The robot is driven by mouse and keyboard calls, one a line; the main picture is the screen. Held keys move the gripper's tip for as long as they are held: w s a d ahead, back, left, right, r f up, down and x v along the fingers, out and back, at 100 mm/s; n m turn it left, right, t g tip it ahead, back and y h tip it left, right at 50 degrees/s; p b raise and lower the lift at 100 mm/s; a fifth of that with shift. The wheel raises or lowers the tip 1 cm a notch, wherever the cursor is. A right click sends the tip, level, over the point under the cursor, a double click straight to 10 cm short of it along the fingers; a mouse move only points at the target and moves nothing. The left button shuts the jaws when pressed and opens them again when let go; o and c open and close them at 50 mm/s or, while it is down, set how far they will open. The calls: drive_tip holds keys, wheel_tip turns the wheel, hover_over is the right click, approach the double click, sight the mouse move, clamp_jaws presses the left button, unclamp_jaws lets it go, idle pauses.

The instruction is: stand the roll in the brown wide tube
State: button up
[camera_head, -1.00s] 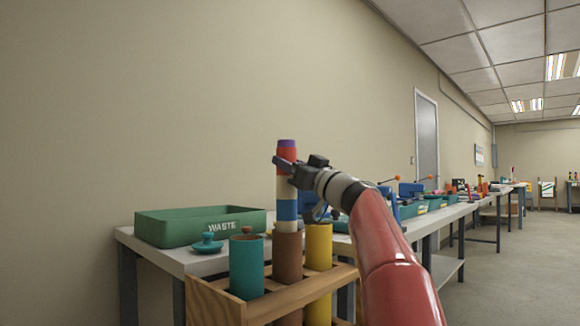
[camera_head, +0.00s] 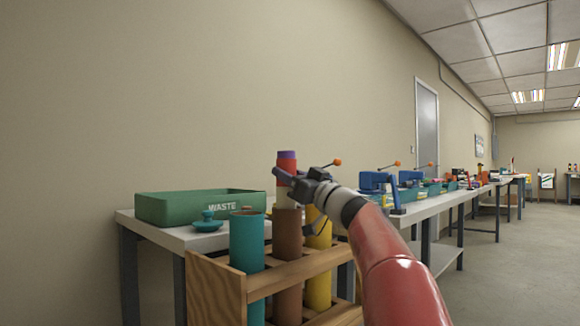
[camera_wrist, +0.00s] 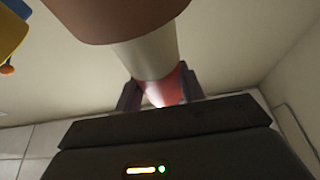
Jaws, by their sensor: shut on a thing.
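The roll (camera_head: 287,163) is upright with purple, red and cream bands showing. Its lower part is hidden inside the brown wide tube (camera_head: 288,255), which stands in a wooden rack. My gripper (camera_head: 284,177) is shut on the roll a little above the tube's mouth. In the wrist view, the gripper fingers (camera_wrist: 158,95) sit on both sides of the roll's red band, its cream band (camera_wrist: 145,57) runs into the brown tube (camera_wrist: 115,15), and the roll looks in line with it.
A teal tube (camera_head: 247,262) stands left of the brown one and a yellow tube (camera_head: 318,270) right, in the wooden rack (camera_head: 216,290). Behind is a table with a green WASTE bin (camera_head: 190,208) and a teal knobbed lid (camera_head: 207,222). Benches with blue machines run back right.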

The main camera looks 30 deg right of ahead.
sight(287, 205)
drive_tip(key=shift+f, duration=2)
drive_tip(key=o, duration=1.9)
drive_tip(key=shift+o, duration=0.2)
